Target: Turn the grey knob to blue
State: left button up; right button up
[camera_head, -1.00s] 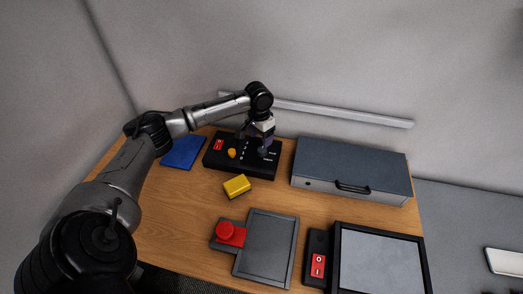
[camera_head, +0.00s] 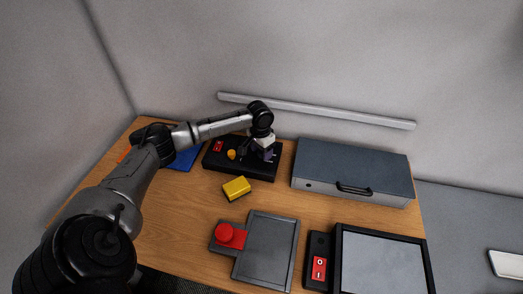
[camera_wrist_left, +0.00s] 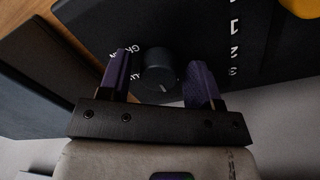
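The grey knob (camera_wrist_left: 161,74) is a dark round knob with a light pointer line, on the black control panel (camera_head: 215,162). In the left wrist view it sits between the two purple fingers of my left gripper (camera_wrist_left: 163,82), with a visible gap on the finger sides, so the gripper is open around it. Light lettering surrounds the knob, partly hidden by the fingers; I cannot read which label the pointer faces. In the head view my left gripper (camera_head: 267,153) hides the knob at the panel's right side. My right gripper is not in view.
The panel also carries a red switch (camera_head: 218,146) and an orange knob (camera_head: 231,155). A yellow block (camera_head: 236,188), a red button (camera_head: 230,235), a grey drawer box (camera_head: 350,170) and a blue pad (camera_head: 186,159) are on the table. A red rocker switch (camera_head: 319,268) stands at the front.

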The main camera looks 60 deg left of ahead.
pick_arm(q)
jog(key=c, duration=0.8)
jog(key=shift+r+p, duration=0.1)
jog(key=shift+p, duration=0.25)
jog(key=m+p, duration=0.1)
jog(key=p, duration=0.1)
jog(key=m+p, duration=0.2)
jog(key=p, duration=0.1)
jog(key=shift+r+m, duration=0.2)
jog(key=shift+m, duration=0.1)
jog(key=shift+m+p, duration=0.4)
jog(key=shift+f+m+p, duration=0.1)
jog(key=shift+m+p, duration=0.55)
jog(key=shift+m, duration=0.35)
jog(key=m+p, duration=0.1)
jog(key=m, duration=0.1)
jog(key=shift+w+m+g, duration=0.1)
jog(key=shift+m+g, duration=0.2)
jog(key=m+p, duration=0.1)
jog(key=m, duration=0.1)
jog(key=shift+f+m, duration=0.1)
jog(key=shift+m, duration=1.2)
jog(key=shift+w, duration=0.1)
